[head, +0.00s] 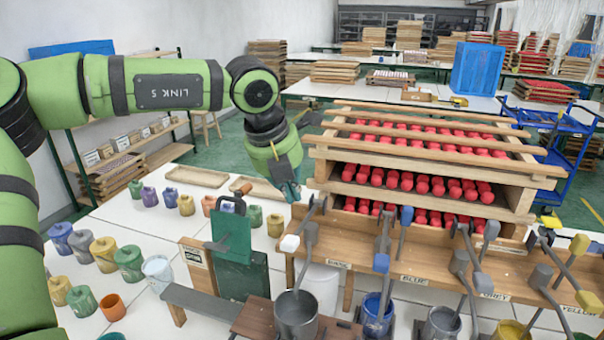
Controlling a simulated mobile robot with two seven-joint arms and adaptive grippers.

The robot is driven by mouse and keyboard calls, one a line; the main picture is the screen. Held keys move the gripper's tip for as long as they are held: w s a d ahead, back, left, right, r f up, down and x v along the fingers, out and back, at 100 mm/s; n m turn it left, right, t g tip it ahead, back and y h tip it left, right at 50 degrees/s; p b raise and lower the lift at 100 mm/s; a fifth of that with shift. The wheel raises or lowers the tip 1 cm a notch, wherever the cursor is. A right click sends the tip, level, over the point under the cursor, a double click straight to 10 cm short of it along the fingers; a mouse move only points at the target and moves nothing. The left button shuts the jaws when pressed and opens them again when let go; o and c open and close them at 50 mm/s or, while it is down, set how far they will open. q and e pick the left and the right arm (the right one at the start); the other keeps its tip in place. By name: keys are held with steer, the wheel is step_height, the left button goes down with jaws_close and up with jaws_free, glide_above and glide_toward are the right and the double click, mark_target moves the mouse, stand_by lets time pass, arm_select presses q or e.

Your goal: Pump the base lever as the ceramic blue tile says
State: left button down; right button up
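My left arm reaches in from the left, and its gripper (287,188) hangs over the back of the white table, left of the red-filled rack. Its fingers are small and dark, so I cannot tell whether they are open or shut. Several grey levers with coloured block ends stand along a wooden bench (365,261). I cannot make out a ceramic blue tile; a dark green plate (232,238) stands left of the bench. My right gripper is not in view.
Below the bench are a grey pot (296,314), a blue pot (376,314) and further pots. Several small coloured jugs stand on the white table at left. A wooden rack (430,170) of red pieces rises behind the levers. A grey plank (215,302) lies in front.

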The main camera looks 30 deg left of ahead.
arm_select(q)
steer(key=r+y, duration=0.1)
steer(key=b, duration=0.3)
glide_above(290, 240)
step_height(290, 240, down, 5)
steer(key=shift+a, duration=0.1)
steer(key=shift+w+f, duration=0.15)
steer(key=shift+f, duration=0.65)
step_height(290, 240, down, 11)
steer(key=b, duration=1.3)
step_height(290, 240, up, 11)
steer(key=p, duration=0.6)
steer(key=shift+p, duration=0.4)
